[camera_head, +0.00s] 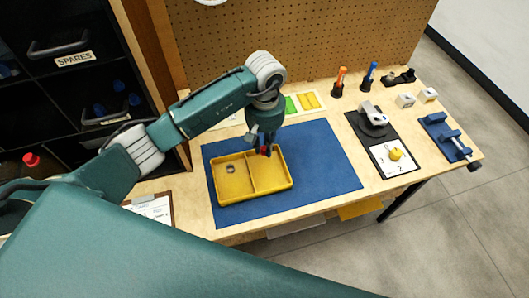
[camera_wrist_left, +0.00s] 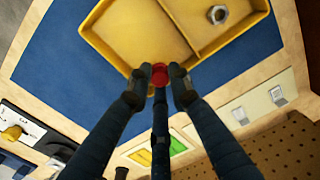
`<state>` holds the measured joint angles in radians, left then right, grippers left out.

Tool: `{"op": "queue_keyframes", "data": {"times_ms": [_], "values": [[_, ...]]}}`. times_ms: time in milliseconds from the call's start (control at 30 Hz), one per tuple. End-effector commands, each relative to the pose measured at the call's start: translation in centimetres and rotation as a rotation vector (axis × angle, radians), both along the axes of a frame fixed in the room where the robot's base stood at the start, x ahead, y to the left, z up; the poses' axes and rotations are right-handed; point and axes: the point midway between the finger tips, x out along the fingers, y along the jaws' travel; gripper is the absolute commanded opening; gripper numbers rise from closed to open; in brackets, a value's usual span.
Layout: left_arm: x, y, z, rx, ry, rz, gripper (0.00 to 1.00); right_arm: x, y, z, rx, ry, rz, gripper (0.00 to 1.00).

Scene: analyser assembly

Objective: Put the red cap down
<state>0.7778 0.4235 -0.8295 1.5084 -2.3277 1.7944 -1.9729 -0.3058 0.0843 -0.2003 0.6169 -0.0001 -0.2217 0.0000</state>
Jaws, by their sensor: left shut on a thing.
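My left gripper (camera_head: 264,146) is shut on the small red cap (camera_head: 265,150), at the far edge of the yellow tray (camera_head: 213,178). In the left wrist view the red cap (camera_wrist_left: 159,74) sits between the fingertips (camera_wrist_left: 160,80), against the picture of the tray's wall (camera_wrist_left: 113,62). I cannot tell whether the cap touches the tray. The tray has two compartments. The left one holds a metal nut (camera_head: 230,169), and the right one looks empty. My right gripper is not in view.
The tray stands on a blue mat (camera_head: 325,165), whose right part is clear. To the right are a black mat with a grey device (camera_head: 373,115), a card with a yellow knob (camera_head: 396,154) and a blue fixture (camera_head: 446,136). Orange and blue tools (camera_head: 339,80) stand behind, before the pegboard (camera_head: 300,40).

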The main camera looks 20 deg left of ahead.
Motion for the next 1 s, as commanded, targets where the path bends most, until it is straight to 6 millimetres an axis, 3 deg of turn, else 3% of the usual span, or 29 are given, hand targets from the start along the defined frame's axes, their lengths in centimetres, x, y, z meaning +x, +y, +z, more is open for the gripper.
{"op": "queue_keyframes", "data": {"times_ms": [100,200,467,633,867,933,1000], "values": [[0.0,0.0,-1.1,-0.001,0.000,0.001,0.11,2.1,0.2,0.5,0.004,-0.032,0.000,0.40],[0.0,-0.1,-2.0,-0.003,0.002,0.001,0.11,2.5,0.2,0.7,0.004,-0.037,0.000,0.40],[0.0,0.0,-5.4,-0.002,0.001,0.000,0.11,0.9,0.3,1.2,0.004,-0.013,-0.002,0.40],[0.1,0.0,-5.6,-0.002,-0.002,-0.001,0.11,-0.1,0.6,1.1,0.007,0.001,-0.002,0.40],[0.1,0.0,-6.1,0.000,-0.002,-0.001,0.11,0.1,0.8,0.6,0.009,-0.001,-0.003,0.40],[0.1,0.0,-5.9,-0.001,-0.003,-0.001,0.27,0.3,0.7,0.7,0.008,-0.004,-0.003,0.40],[0.1,0.0,-5.9,-0.001,-0.002,-0.001,0.27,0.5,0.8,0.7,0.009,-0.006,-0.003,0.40]]}}
